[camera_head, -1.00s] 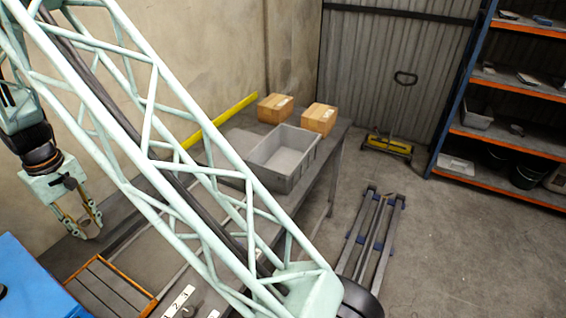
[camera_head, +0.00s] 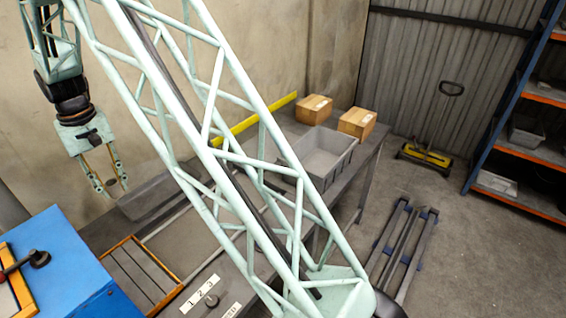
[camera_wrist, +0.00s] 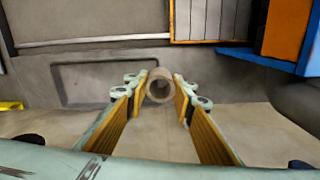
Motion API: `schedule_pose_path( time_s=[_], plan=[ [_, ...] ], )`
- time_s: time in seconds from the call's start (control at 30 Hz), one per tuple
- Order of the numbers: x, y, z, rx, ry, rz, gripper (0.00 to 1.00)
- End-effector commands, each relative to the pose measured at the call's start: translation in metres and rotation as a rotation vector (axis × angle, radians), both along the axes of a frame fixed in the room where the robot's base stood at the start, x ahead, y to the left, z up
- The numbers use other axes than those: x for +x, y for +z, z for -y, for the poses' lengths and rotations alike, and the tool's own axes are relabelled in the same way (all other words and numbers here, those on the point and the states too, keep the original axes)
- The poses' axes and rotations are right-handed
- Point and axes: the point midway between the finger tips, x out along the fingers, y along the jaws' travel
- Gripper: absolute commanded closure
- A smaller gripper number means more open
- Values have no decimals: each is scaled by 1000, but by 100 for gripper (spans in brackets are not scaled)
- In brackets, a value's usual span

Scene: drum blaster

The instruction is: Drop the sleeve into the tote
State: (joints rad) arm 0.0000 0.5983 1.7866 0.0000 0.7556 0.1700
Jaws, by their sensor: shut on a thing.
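The sleeve (camera_wrist: 159,85) is a short, pale brown hollow tube. In the wrist view it sits between my gripper's fingertips (camera_wrist: 160,88), its open end facing the camera. My gripper (camera_head: 112,188) is shut on it. In the head view the gripper hangs at the left, pointing down, and the sleeve is too small to make out clearly. The tote (camera_head: 341,168) is a grey open-topped bin on the far part of the bench, well to the right of my gripper. Its visible inside looks empty. My lattice arm link crosses the view in front of its left side.
Two cardboard boxes (camera_head: 314,109) (camera_head: 357,122) stand behind the tote. A yellow bar (camera_head: 253,119) runs along the wall. A shallow grey tray (camera_head: 150,198), an orange-framed slatted rack (camera_head: 140,275) and a blue box (camera_head: 52,262) lie nearer. A shelf rack (camera_head: 520,150) stands right.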

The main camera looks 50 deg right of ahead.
Motion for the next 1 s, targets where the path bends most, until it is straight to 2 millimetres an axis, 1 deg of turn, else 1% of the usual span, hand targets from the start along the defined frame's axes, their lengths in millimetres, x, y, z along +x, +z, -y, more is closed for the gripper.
schedule_pose_path(
  time_s=[0.03, 0.1, 0.2, 0.3, 0.43, 1.0],
  plan=[
    [4, 14, 0, 1, -23, 3, 91],
    [7, 30, 0, 0, -57, 4, 91],
    [10, 48, 0, 1, -96, 2, 91],
    [11, 59, 0, 0, -120, 0, 91],
    [11, 64, 0, 0, -131, 0, 91],
    [11, 63, 0, 0, -130, -1, 91]
  ],
)
